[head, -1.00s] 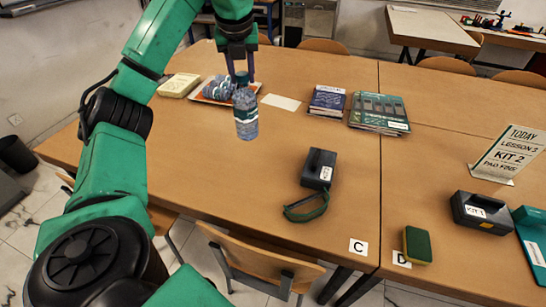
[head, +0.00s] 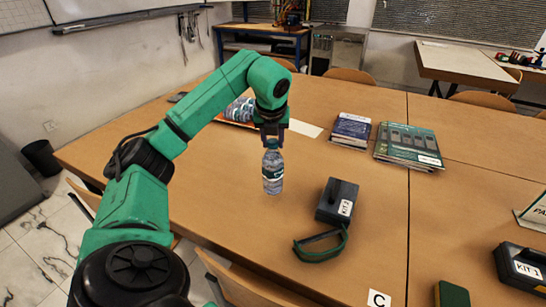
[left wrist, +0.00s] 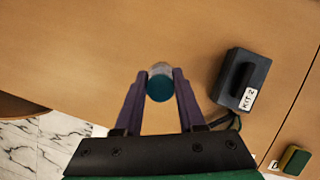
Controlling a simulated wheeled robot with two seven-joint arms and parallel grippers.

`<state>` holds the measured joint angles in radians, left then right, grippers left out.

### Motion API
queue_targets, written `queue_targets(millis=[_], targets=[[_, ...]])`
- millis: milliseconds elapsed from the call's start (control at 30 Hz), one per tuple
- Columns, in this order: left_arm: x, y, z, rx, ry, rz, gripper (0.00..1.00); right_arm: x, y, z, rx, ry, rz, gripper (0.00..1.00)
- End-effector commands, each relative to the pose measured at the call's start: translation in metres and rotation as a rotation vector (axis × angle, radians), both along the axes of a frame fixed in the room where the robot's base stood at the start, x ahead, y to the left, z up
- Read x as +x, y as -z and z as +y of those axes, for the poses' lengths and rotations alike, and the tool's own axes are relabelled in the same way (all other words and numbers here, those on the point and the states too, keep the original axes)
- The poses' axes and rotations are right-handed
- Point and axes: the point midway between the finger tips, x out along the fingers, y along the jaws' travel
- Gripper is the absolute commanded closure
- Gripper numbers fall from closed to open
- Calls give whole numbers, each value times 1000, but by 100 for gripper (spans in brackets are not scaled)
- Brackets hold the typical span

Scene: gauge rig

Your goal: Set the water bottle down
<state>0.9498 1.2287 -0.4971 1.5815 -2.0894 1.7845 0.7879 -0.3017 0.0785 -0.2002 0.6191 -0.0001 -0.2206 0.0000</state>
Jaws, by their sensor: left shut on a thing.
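The water bottle (head: 272,172) is clear with a teal cap and stands upright in my left gripper, over the left table's bare wood. My left gripper (head: 272,142) points down and is shut around the bottle's top. In the left wrist view the teal cap (left wrist: 159,88) sits between the two fingertips (left wrist: 159,76). The bottle's base is at or very near the tabletop; I cannot tell whether it touches. My right gripper is not in view.
Books (head: 351,130) and a green-covered stack (head: 408,146) lie farther back. Bare wood surrounds the bottle.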

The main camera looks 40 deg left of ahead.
Motion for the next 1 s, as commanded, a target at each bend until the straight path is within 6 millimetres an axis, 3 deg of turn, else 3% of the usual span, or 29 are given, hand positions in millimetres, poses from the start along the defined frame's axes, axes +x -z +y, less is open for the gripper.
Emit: queue_targets(millis=[267, 567, 600, 667, 1000], targets=[[0, 40, 0, 0, -1, -1, 100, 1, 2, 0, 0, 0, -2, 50], [0, 44, 0, 0, 0, -3, 100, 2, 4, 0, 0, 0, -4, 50], [0, 44, 0, 0, 0, -1, 54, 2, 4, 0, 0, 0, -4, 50], [0, 44, 0, 0, 0, -1, 31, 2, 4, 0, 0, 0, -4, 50], [0, 40, 0, 0, 0, -1, 31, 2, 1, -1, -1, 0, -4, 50]])
